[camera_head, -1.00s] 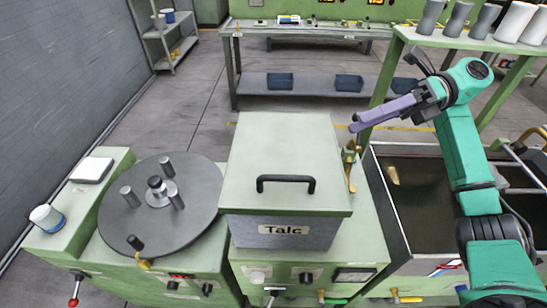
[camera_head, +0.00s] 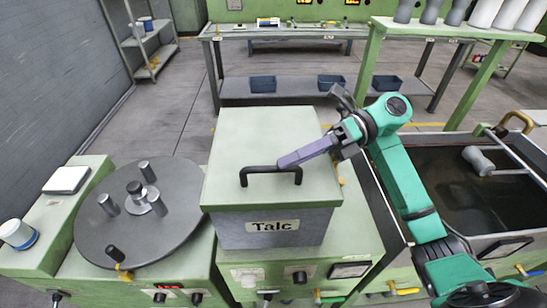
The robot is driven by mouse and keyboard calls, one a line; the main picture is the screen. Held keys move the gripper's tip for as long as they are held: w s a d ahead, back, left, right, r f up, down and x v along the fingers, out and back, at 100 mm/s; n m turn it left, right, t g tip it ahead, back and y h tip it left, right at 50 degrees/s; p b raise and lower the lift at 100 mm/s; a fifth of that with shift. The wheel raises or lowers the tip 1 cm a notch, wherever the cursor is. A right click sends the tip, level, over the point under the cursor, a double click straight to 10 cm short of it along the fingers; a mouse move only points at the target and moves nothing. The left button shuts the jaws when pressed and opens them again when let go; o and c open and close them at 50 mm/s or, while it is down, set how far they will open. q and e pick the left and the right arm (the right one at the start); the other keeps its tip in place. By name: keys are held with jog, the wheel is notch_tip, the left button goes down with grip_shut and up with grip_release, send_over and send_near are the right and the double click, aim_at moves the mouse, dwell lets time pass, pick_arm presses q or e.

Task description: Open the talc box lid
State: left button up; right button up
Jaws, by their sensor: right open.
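The talc box (camera_head: 235,236) is a grey box with a "Talc" label on its front. Its pale green lid (camera_head: 262,128) lies flat and closed on top. A black bar handle (camera_head: 262,169) is fixed near the lid's front edge. My right gripper (camera_head: 286,160) reaches in from the right, with its purple fingers over the lid and their tips at the right part of the handle. It is open, though the gap between the fingers hardly shows. I cannot tell whether the tips touch the handle. My left gripper is not in view.
A round grey turntable (camera_head: 100,235) with upright pegs stands left of the box. A dark liquid tank (camera_head: 455,190) is on the right, behind my right arm. A green shelf table (camera_head: 455,30) with several rollers stands behind. Air above the lid's left half is free.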

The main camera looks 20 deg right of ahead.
aim_at(274, 169)
jog(key=x, duration=0.3)
jog(key=shift+a+p, duration=0.3)
jog(key=shift+p, duration=0.05)
jog(key=shift+f, duration=0.1)
grip_shut()
dwell(0.9)
